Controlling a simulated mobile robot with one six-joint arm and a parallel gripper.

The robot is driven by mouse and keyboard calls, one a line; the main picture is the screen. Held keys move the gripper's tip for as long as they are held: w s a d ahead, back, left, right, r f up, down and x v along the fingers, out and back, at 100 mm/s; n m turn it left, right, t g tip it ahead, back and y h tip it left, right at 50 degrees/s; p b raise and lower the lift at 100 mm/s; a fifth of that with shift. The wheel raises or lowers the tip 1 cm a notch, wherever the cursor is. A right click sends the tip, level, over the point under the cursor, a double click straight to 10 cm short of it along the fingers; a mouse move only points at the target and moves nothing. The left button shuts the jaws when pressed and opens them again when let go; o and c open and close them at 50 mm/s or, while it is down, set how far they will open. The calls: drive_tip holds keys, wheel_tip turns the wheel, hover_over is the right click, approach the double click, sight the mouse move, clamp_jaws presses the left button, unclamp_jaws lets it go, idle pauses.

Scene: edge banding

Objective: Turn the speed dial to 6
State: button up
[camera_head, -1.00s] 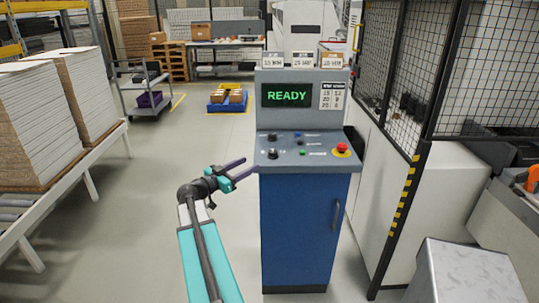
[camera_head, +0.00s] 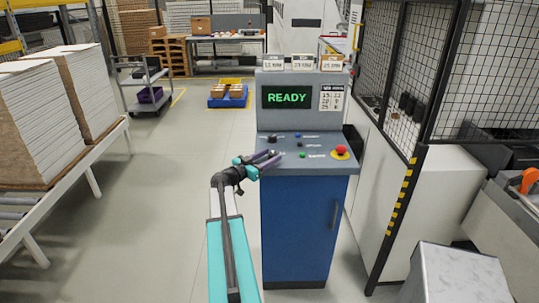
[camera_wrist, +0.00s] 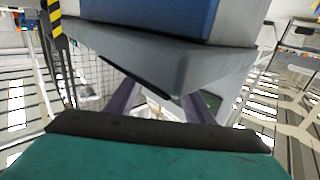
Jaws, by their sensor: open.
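The blue and grey control console (camera_head: 297,220) stands ahead in the head view, with a sloped panel on top. A dark knob (camera_head: 272,138) shows at the panel's upper left. The lower left part, where a second dark knob sits, is hidden behind my gripper (camera_head: 276,157). The labels are too small to read, so I cannot tell which knob is the speed dial or its setting. My gripper is open, its purple fingers over or beside the panel's left front edge; contact is unclear. In the wrist view the fingers (camera_wrist: 160,98) are apart, with the console's grey edge (camera_wrist: 160,62) close beyond them.
The panel also carries a red emergency button (camera_head: 340,150), a green button (camera_head: 302,155) and a blue one (camera_head: 298,136). The display (camera_head: 287,96) reads READY. A mesh fence (camera_head: 405,80) stands to the right. The floor left of the console is clear.

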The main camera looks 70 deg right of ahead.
drive_tip(key=shift+s+d, duration=0.15)
drive_tip(key=shift+d, duration=0.2)
drive_tip(key=c, duration=0.9)
drive_tip(key=shift+a, duration=0.4)
drive_tip(key=shift+c, duration=0.8)
drive_tip(key=shift+d+f, duration=0.1)
drive_tip(key=shift+d, duration=0.2)
drive_tip(key=shift+s+n+t+b, duration=0.25)
drive_tip(key=shift+t+b, duration=0.25)
drive_tip(key=shift+b, duration=0.65)
